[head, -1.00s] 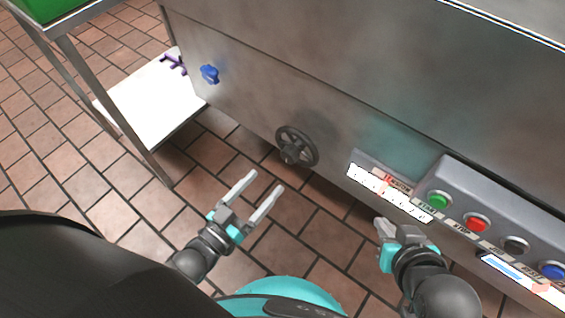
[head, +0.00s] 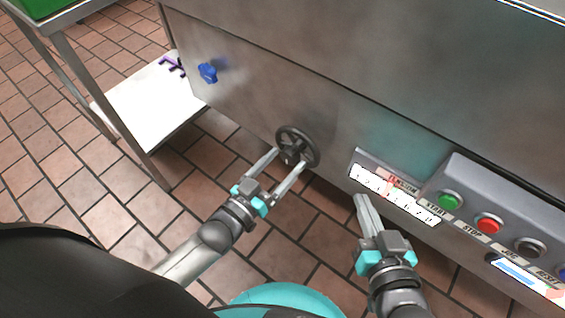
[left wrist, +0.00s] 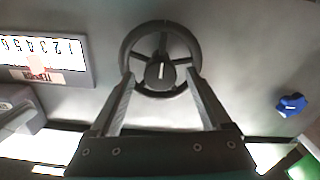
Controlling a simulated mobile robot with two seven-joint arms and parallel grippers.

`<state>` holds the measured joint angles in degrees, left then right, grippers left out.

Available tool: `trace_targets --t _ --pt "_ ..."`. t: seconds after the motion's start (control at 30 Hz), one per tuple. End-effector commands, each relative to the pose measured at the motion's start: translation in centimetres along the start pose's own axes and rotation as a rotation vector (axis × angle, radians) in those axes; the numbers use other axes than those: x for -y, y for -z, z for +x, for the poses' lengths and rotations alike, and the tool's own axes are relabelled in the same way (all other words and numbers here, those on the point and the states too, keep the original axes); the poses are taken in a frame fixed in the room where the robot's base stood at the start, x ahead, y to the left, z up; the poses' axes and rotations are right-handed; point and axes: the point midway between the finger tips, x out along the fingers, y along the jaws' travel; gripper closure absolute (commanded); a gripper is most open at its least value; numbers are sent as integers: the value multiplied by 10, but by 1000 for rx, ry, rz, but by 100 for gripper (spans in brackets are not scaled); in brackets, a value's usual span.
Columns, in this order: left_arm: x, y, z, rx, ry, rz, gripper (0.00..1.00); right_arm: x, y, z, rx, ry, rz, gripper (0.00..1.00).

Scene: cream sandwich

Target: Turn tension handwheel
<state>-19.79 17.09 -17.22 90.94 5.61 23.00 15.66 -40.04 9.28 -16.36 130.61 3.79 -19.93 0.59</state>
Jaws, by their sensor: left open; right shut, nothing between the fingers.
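The tension handwheel (head: 309,143) is a dark spoked wheel on the lower front of the steel machine. It also shows at the top middle of the left wrist view (left wrist: 192,41), with a hub carrying a white mark. My left gripper (head: 289,158) is open, its fingers pointing at the wheel with one on each side of the hub in the picture. Whether the fingers touch the wheel I cannot tell. My right gripper (head: 362,199) is shut and empty, below the tension scale. The tension scale (head: 372,184) is a white numbered strip right of the wheel.
A control box (head: 470,178) with green, red, black and blue buttons juts out at the right. A blue knob (head: 208,73) sits on the machine front (head: 250,75) at upper left. A steel table with a white lower shelf (head: 150,118) stands at the left.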

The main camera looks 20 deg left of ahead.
Motion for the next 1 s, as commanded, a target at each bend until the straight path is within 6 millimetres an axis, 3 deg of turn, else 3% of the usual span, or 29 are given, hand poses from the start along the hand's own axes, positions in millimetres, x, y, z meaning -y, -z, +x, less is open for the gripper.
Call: trace_targets --t 0.37,1.0 --pt "0 0 2 -1 0 0 20 1 1 0 -13 3 3 100" --pt "0 0 2 0 -1 0 92 1 0 0 -12 2 2 100"
